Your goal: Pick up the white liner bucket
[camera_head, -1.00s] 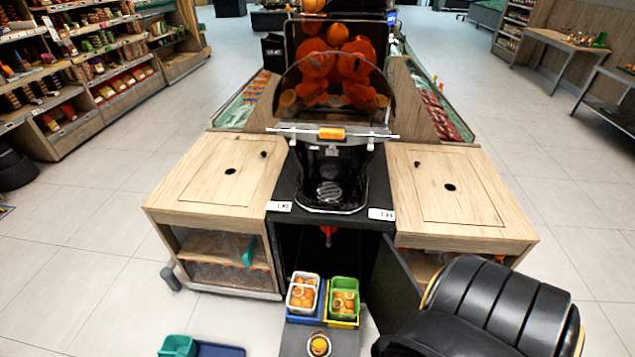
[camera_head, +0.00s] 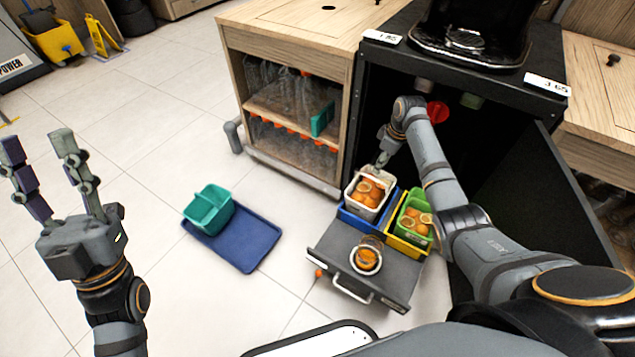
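The white liner bucket (camera_head: 351,202) holds several orange halves. It sits in a blue bin (camera_head: 352,220) on the pulled-out grey drawer (camera_head: 335,248) under the juicer. My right gripper (camera_head: 381,162) reaches down from the right to the bucket's back rim. Its fingertips are small and partly hidden there, so I cannot tell whether they are shut on the rim. My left gripper (camera_head: 38,145) is raised at the far left, open and empty, fingers pointing up, well away from the bucket.
A green liner bucket (camera_head: 401,222) with oranges stands in a yellow bin (camera_head: 392,241) beside the white one. A small container (camera_head: 366,262) sits at the drawer's front. A teal caddy (camera_head: 208,210) and blue tray (camera_head: 262,240) lie on the floor. An open black door (camera_head: 520,195) stands at right.

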